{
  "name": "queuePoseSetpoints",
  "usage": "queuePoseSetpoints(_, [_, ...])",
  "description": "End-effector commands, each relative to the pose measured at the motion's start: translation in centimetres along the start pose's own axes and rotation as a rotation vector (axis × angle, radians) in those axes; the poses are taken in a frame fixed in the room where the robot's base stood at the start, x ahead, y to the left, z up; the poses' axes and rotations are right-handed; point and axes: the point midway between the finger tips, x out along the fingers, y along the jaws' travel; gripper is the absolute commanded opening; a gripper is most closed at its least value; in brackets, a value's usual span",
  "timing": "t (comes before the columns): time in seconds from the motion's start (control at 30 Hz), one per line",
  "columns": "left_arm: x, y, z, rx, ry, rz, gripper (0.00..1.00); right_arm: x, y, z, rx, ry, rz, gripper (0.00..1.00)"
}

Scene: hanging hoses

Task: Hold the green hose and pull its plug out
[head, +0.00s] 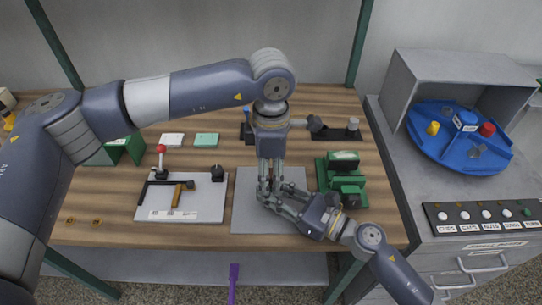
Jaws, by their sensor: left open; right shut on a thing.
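I cannot make out a green hose or its plug in the head view. My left gripper (264,186) points straight down over the grey mat (248,217) and is open. My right gripper (274,199) comes in from the lower right, low over the same mat, with its fingertips close to those of the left gripper. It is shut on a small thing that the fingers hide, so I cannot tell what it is. The two grippers overlap in the picture, and whether they touch is unclear.
A white board (205,211) with a red-knobbed lever (160,149) lies left of the mat. A green block fixture (343,158) stands to the right. White (172,140) and green (206,140) boxes lie behind. A grey cabinet with a blue turntable (440,145) stands far right.

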Motion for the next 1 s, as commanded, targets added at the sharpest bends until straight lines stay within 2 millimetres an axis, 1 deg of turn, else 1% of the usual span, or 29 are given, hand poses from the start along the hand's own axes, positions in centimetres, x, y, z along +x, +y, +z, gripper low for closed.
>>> queuePoseSetpoints(0.03, [0.50, -0.01, -0.02, 0.000, 0.000, -0.001, 0.47, 0.00, -0.01, -0.01, 0.000, 0.000, 0.000, 0.00])
queuePoseSetpoints(0.13, [1.06, 0.00, -0.01, 0.000, 0.000, 0.000, 0.47, 0.00, -0.01, -0.01, 0.000, 0.000, 0.000, 0.00])
queuePoseSetpoints(0.43, [1.31, 0.01, -0.02, 0.000, 0.000, 0.000, 0.47, 0.00, -0.01, -0.02, 0.000, 0.000, 0.000, 0.00])
queuePoseSetpoints(0.47, [1.31, 0.01, -0.02, 0.000, 0.000, 0.000, 0.45, 0.00, -0.01, -0.02, 0.000, 0.000, 0.000, 0.00])
queuePoseSetpoints(0.5, [1.30, 0.01, -0.02, 0.000, 0.000, 0.000, 0.36, 0.00, -0.01, -0.02, 0.000, 0.000, 0.000, 0.00])
queuePoseSetpoints(0.57, [1.29, 0.01, -0.02, 0.000, 0.000, 0.000, 0.22, 0.00, -0.01, -0.02, 0.000, 0.000, 0.000, 0.00])
queuePoseSetpoints(0.6, [1.29, 0.01, -0.02, 0.000, 0.000, 0.000, 0.13, 0.00, -0.01, -0.02, 0.000, 0.000, 0.000, 0.00])
queuePoseSetpoints(0.67, [1.29, 0.01, -0.01, 0.000, 0.000, 0.000, 0.00, 0.00, -0.01, -0.02, 0.000, 0.000, 0.000, 0.00])
queuePoseSetpoints(1.0, [1.15, 0.04, 0.00, 0.000, 0.000, 0.001, 0.00, 0.00, 0.01, -0.01, 0.000, 0.000, 0.000, 0.00])
